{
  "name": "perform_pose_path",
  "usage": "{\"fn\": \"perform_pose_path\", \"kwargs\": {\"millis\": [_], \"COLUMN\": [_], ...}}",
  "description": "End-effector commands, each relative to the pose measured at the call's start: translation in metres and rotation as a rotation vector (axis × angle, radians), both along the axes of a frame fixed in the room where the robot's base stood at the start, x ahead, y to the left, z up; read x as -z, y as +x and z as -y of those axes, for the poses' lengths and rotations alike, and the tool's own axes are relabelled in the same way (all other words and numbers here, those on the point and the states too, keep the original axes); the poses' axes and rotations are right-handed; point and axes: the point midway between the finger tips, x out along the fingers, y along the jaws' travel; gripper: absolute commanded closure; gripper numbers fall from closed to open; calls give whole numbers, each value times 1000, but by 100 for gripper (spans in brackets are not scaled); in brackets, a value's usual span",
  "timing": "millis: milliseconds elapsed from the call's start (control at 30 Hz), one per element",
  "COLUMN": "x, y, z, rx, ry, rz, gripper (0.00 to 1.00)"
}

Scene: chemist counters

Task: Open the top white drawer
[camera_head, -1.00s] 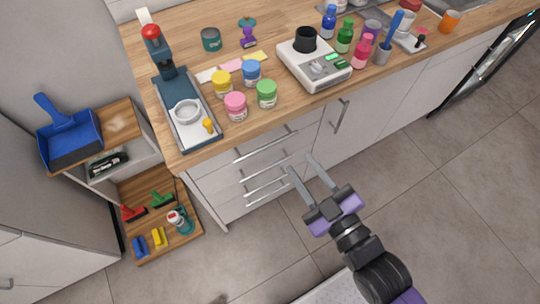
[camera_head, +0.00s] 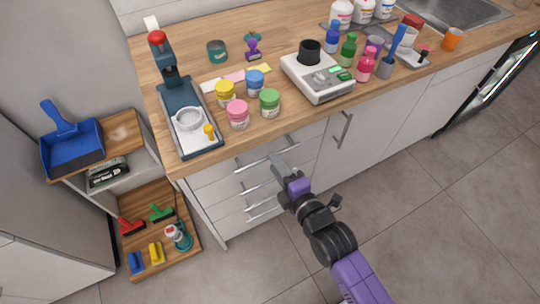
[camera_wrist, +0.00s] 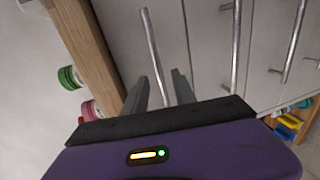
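The top white drawer (camera_head: 212,170) is the uppermost of three fronts under the wooden counter and looks closed. Its long metal bar handle (camera_head: 250,165) runs along the front. My gripper (camera_head: 273,160) is at the right part of this handle. In the wrist view the drawer front (camera_wrist: 185,40) fills the upper middle, and the top handle (camera_wrist: 152,45) runs down between the two fingertips of my gripper (camera_wrist: 159,80). The fingers are apart, with gaps beside the bar. Whether they touch it is not clear.
The wooden counter edge (camera_wrist: 85,45) lies close to my gripper. The middle drawer handle (camera_wrist: 235,45) and lower drawer handle (camera_wrist: 293,40) are nearby. A cabinet door handle (camera_head: 344,130) stands to the right. The tiled floor (camera_head: 440,220) is clear in front.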

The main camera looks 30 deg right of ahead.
Motion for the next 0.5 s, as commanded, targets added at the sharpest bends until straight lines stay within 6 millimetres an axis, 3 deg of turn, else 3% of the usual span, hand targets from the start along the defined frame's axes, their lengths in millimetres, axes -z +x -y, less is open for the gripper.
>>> {"fn": "perform_pose_path", "kwargs": {"millis": [200, 500], "x": [5, 8], "y": [29, 40], "z": [0, 0], "rx": [0, 0], "ry": [2, 1], "rz": [1, 0], "gripper": [68, 68]}}
